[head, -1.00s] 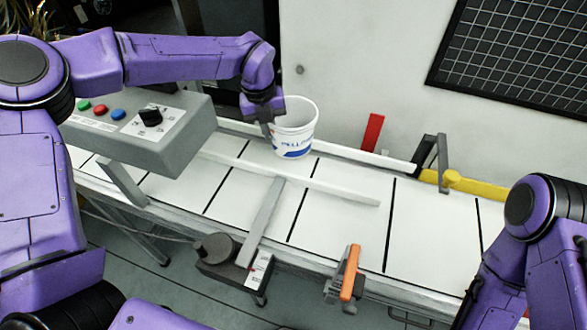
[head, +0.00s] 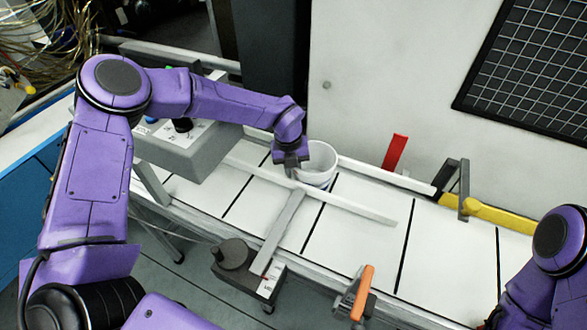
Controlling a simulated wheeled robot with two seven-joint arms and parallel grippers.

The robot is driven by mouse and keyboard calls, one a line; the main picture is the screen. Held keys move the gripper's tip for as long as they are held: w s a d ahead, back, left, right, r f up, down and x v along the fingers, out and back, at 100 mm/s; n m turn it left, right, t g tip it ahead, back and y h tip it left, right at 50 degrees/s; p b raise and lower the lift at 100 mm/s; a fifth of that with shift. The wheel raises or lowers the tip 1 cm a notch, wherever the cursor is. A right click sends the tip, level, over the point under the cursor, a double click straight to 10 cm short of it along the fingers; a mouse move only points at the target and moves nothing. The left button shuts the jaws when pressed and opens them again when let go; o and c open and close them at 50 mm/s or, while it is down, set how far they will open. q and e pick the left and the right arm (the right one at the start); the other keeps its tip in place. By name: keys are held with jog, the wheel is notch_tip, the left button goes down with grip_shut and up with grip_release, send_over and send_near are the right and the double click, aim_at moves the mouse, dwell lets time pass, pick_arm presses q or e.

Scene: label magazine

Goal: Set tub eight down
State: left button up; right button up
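The tub (head: 322,180) is white with a blue marking low on its side. It is upright over the far lane of the white conveyor (head: 365,243), just behind the pale guide bar (head: 350,205), which hides part of its lower side. I cannot tell whether its base touches the belt. No number is readable on it. My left gripper (head: 291,167) is at the tub's left rim and appears shut on its wall; the fingertips are partly hidden. My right arm shows at the lower right, but its gripper is outside the view.
A grey control box (head: 190,145) stands left of the tub. A red flag (head: 395,152) and a dark bracket (head: 453,187) with a yellow bar (head: 495,215) are to the right. An orange-handled clamp (head: 361,293) is at the front edge. The belt right of the tub is clear.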

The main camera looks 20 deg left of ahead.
pick_arm(q)
jog(key=shift+o, duration=0.7)
jog(key=shift+r, duration=0.2)
notch_tip(320, 180, up, 12)
jog(key=a+b, duration=0.1)
jog(key=shift+s+b, duration=0.25)
jog(key=shift+b, duration=0.1)
